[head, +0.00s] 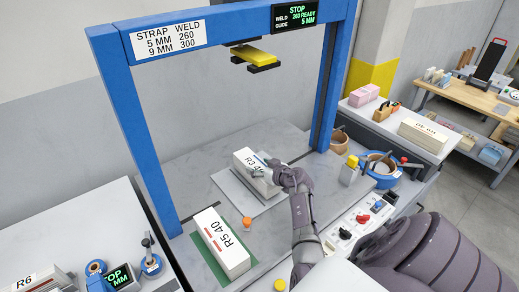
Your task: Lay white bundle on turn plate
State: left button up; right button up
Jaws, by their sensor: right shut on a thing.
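A white bundle marked R3 (246,160) is at the light grey square turn plate (236,196), in the middle of the bench under the blue frame. My right gripper (266,172) is shut on its right end and hides part of it. The bundle is over the plate; whether its underside rests flat on it cannot be told. A second white bundle marked R5 40 (222,243) lies on a green mat (202,254) nearer to me. My left gripper is not in view.
A blue strapping frame (128,118) arches over the bench, with a yellow head (254,56) hanging above. A control panel (350,228) and a blue strap reel (382,170) are at the right.

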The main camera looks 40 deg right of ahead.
jog(key=shift+d+f, duration=0.1)
jog(key=shift+f, duration=0.1)
jog(key=o, duration=1.9)
jog(key=shift+f, duration=0.1)
jog(key=shift+s+a+f, duration=0.15)
jog(key=shift+a+f, duration=0.05)
jog(key=shift+f, duration=0.05)
jog(key=v, duration=1.2)
jog(key=shift+r, duration=0.25)
